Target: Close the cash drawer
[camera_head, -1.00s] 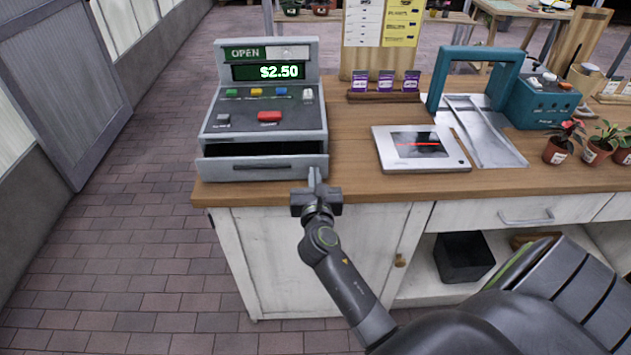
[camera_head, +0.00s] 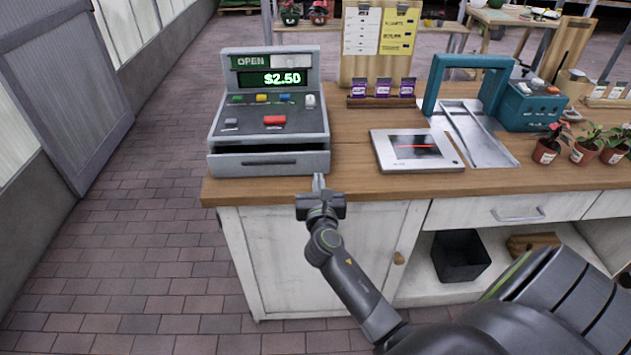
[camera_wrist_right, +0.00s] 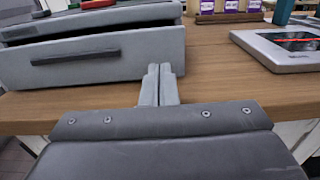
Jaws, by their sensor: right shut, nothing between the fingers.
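The grey cash register (camera_head: 266,112) stands at the left end of the wooden counter, its display reading $2.50. Its cash drawer (camera_head: 290,167) is partly open, with a dark gap above the drawer front. In the right wrist view the drawer front (camera_wrist_right: 110,62) with its dark handle (camera_wrist_right: 75,57) fills the upper left. My right gripper (camera_head: 318,182) is shut and empty, just in front of the drawer's right end. In the right wrist view its fingertips (camera_wrist_right: 160,70) overlap the drawer front's right edge; I cannot tell if they touch. My left gripper is not in view.
A flat scanner (camera_head: 450,163) lies right of the register, beside a teal frame (camera_head: 434,92) and a teal box. Small purple packets (camera_head: 383,88) stand behind. Potted plants (camera_head: 584,154) are at the right. The counter's front edge is close below my right gripper.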

